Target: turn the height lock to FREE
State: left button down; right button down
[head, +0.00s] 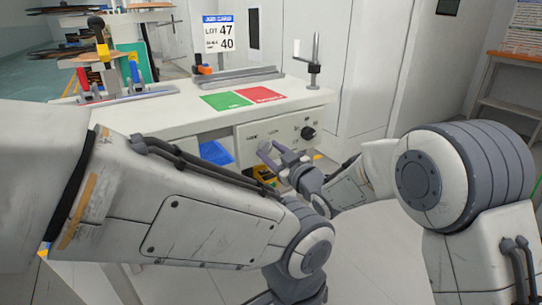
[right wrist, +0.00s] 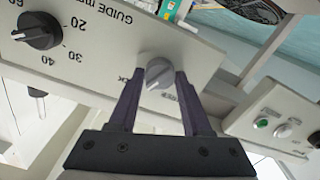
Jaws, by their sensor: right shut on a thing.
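My right gripper (right wrist: 158,84) is shut on the knob, with one dark finger on each side. In the head view my right gripper (head: 271,152) is at the bench's front panel (head: 285,132), where the knob itself is hidden. The knob's exact pointing is hard to tell. My left arm crosses the head view, but its gripper is not visible.
A black dial (right wrist: 39,31) with numbers is beside the knob; it also shows in the head view (head: 308,133). A box with a green button (right wrist: 262,123) is at the right. The bench top (head: 185,112) carries green (head: 226,100) and red (head: 262,94) mats.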

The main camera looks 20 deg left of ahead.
jog(key=n+b, duration=0.2)
jog(key=n, duration=0.2)
jog(key=shift+f, duration=0.15)
jog(key=n+b, duration=0.2)
jog(key=n, duration=0.1)
jog(key=shift+b, duration=0.35)
jog(key=n+b, duration=0.3)
jog(key=n, duration=0.1)
jog(key=shift+f+n+b, duration=0.1)
jog(key=shift+n+b, duration=0.2)
jog(key=shift+n, duration=0.1)
jog(key=shift+n+b, duration=1)
jog(key=shift+n, duration=0.3)
jog(key=shift+c, duration=1.7)
grip_release()
jog(key=shift+r, duration=0.2)
jog(key=shift+d, duration=0.1)
